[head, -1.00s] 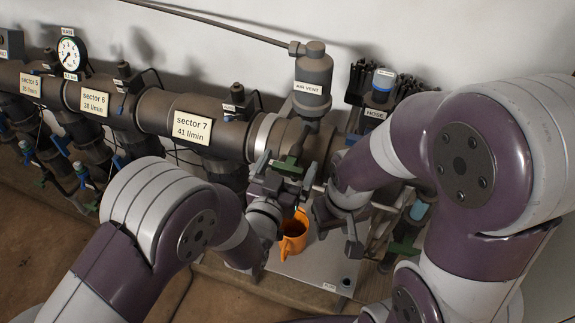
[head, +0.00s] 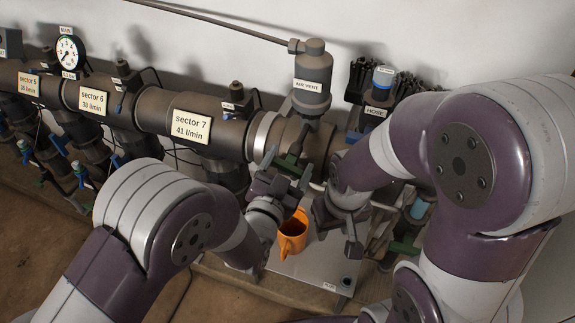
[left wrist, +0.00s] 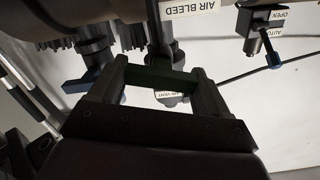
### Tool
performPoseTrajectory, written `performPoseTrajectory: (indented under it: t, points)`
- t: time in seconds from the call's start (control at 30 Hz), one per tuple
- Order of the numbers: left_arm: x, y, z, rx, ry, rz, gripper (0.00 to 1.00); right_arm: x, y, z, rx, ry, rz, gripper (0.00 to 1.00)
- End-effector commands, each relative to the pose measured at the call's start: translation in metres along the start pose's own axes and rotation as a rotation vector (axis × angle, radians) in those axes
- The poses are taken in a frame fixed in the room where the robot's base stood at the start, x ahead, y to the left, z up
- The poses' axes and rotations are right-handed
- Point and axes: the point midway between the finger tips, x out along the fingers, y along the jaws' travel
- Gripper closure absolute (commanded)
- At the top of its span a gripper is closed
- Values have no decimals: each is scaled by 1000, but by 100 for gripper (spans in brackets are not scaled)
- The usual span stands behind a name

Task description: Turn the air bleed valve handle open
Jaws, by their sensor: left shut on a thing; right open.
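The air bleed valve's green handle (head: 288,160) is on the main pipe, just below the air vent. In the left wrist view the green handle (left wrist: 150,79) runs across between the two fingers of my left gripper (left wrist: 160,85), which is shut on it. The "AIR BLEED" label (left wrist: 188,10) shows above it at the top edge. In the head view my left gripper (head: 285,172) is at the handle and hides part of it. My right gripper (head: 338,232) is open and empty, to the right of and lower than the left one.
An orange jug (head: 292,236) stands on a pale panel (head: 310,270) below the grippers. The air vent (head: 313,75) rises above the pipe. Other valves with blue levers hang along the manifold at left.

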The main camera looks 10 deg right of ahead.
Motion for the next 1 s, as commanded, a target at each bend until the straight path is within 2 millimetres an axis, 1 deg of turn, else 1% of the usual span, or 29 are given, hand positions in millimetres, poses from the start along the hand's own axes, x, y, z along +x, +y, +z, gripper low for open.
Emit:
performPoseTrajectory:
  t: [0.4,1.0]
  points:
    - [0,3,1,395,0,0,53,7,0,1,0,0,0,57]
    - [0,5,4,949,-1,2,53,10,0,1,0,0,0,57]
